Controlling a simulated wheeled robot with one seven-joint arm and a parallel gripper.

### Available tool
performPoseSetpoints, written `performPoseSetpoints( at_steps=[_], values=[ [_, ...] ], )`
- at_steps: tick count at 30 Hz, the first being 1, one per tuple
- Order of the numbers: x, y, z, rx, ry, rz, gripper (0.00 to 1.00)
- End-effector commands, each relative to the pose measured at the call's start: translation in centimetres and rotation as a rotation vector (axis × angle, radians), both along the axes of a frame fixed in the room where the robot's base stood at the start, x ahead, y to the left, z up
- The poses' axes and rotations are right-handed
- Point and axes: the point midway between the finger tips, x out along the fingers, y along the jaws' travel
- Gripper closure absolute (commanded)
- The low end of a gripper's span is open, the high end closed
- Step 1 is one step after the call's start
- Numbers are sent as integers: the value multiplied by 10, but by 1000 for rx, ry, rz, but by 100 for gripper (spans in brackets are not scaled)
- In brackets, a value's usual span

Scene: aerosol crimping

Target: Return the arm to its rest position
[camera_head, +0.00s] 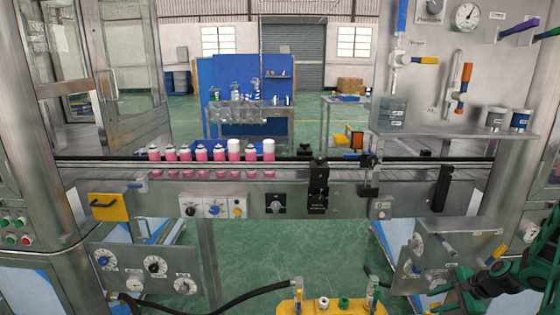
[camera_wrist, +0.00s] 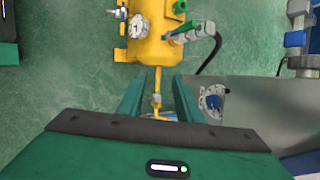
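My arm (camera_head: 515,275), green and dark, reaches in from the lower right corner of the head view, in front of the right-hand panel of the machine. In the wrist view, my gripper (camera_wrist: 158,88) shows two green fingers standing apart, with nothing held between them. A yellow tank (camera_wrist: 158,45) with a gauge and valves lies beyond the fingertips, and its thin lower fitting shows in the gap between them. The same yellow tank (camera_head: 325,307) is at the bottom edge of the head view.
Several pink cans (camera_head: 203,155) stand in a row on the conveyor (camera_head: 120,165). A lower right panel (camera_head: 405,265) with dials is close to my arm. A black hose (camera_head: 220,302) runs to the tank. Green floor (camera_head: 290,245) is open below the conveyor.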

Motion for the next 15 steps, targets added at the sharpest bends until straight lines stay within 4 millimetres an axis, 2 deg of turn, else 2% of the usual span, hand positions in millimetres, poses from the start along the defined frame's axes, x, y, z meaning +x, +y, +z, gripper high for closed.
performPoseSetpoints(
  at_steps=[1,8,15],
  values=[
    [-3,5,17,-41,13,53,68],
    [-32,24,77,-200,85,271,68],
    [-71,47,140,-336,153,470,68]
  ],
)
